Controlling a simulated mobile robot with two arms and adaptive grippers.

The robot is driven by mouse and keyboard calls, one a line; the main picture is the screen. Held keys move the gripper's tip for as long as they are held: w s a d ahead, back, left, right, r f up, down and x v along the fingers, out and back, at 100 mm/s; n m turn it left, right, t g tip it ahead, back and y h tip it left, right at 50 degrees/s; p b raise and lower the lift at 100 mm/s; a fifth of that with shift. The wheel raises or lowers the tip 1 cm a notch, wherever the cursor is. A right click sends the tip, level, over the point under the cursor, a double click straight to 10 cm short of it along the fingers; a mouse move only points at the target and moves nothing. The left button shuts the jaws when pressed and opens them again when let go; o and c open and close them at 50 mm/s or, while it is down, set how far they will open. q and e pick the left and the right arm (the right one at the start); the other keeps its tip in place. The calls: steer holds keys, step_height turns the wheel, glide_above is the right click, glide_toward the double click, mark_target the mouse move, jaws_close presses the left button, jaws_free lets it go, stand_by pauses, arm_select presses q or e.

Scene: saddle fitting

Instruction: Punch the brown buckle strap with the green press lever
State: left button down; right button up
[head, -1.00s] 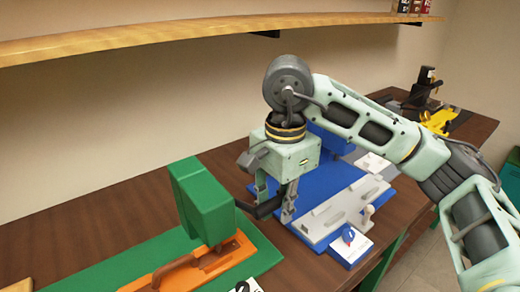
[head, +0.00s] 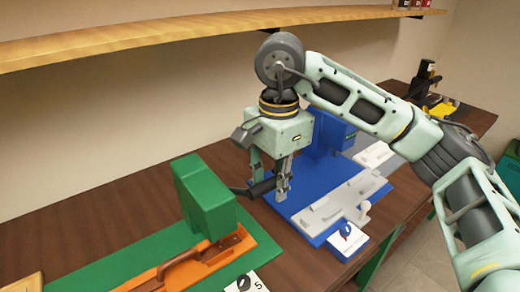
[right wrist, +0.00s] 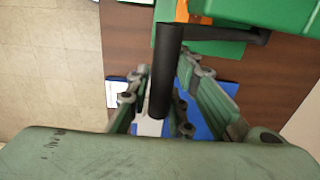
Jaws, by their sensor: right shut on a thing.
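The green press (head: 205,197) stands on a green board at the lower left of the head view. Its dark lever (head: 240,191) sticks out to the right of the press head. My right gripper (head: 269,190) is shut on the lever's outer end. In the right wrist view the black lever grip (right wrist: 166,72) runs down between the fingers of my right gripper (right wrist: 160,108). The brown buckle strap (head: 182,261) appears to lie along the orange bed (head: 222,260), towards the press. Its part under the press head is hidden. My left gripper is out of view.
A blue station (head: 300,195) with light grey fixtures (head: 345,203) and a picture card (head: 346,241) stands just right of the press. A wooden shelf (head: 200,32) runs along the wall above. A black and yellow device (head: 428,85) stands at the table's far end.

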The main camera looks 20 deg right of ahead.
steer(key=shift+w+r+p, duration=0.25)
steer(key=shift+r+p, duration=0.35)
steer(key=shift+r, duration=0.3)
steer(key=shift+c, duration=0.2)
steer(key=shift+w+a+r+p, duration=0.2)
steer(key=shift+w+r+p, duration=0.2)
steer(key=shift+r+p, duration=0.15)
steer(key=shift+w+a+r+p, duration=0.25)
steer(key=shift+w+r+p, duration=0.15)
steer(key=shift+w+p, duration=0.05)
steer(key=shift+w+a+r+p, duration=0.2)
steer(key=shift+w+r+p, duration=0.15)
steer(key=shift+w+p, duration=0.1)
steer(key=shift+w+a+r, duration=0.1)
steer(key=shift+w+a, duration=0.1)
steer(key=shift+w, duration=0.15)
steer(key=shift+o, duration=0.5)
steer(key=o, duration=0.5)
steer(key=shift+w, duration=0.1)
steer(key=o, duration=0.3)
steer(key=shift+w+a, duration=0.25)
steer(key=shift+w, duration=0.1)
